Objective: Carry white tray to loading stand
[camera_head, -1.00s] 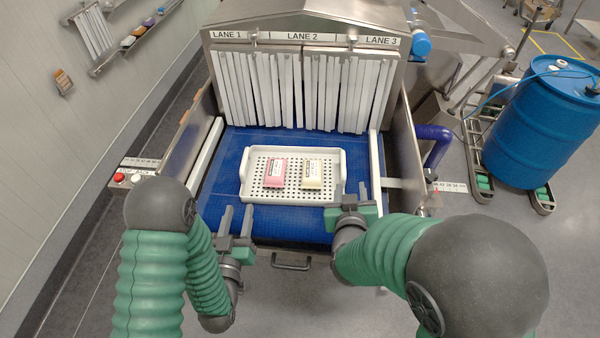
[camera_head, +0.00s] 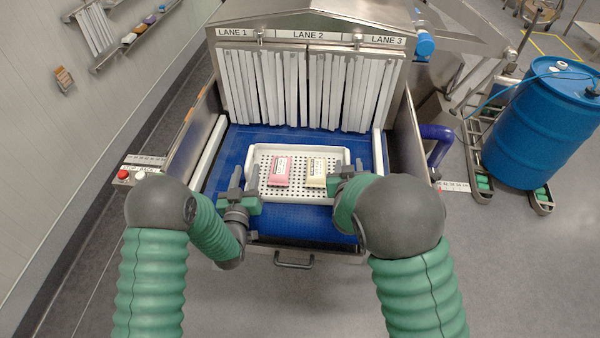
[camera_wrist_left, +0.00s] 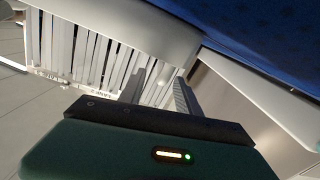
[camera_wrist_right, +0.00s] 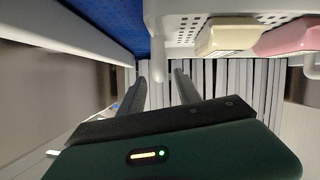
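The white tray (camera_head: 295,194) lies on the blue conveyor belt in front of the strip curtain. Its base is perforated, and it carries a pink pack (camera_head: 281,171) and a cream pack (camera_head: 316,172). My left gripper (camera_head: 243,180) is open at the tray's left end, with its fingers beside the rim. My right gripper (camera_head: 341,173) is at the tray's right end, partly hidden by my arm. In the right wrist view its fingers (camera_wrist_right: 158,86) are apart, close to the tray's edge (camera_wrist_right: 170,30). The left fingers (camera_wrist_left: 158,88) are also apart. No loading stand is identifiable.
The metal tunnel with its white strip curtain (camera_head: 305,90) stands behind the tray. Side walls and white guide rails flank the blue belt (camera_head: 225,165). A box with a red button (camera_head: 124,174) is at left. A blue barrel (camera_head: 545,125) stands at right.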

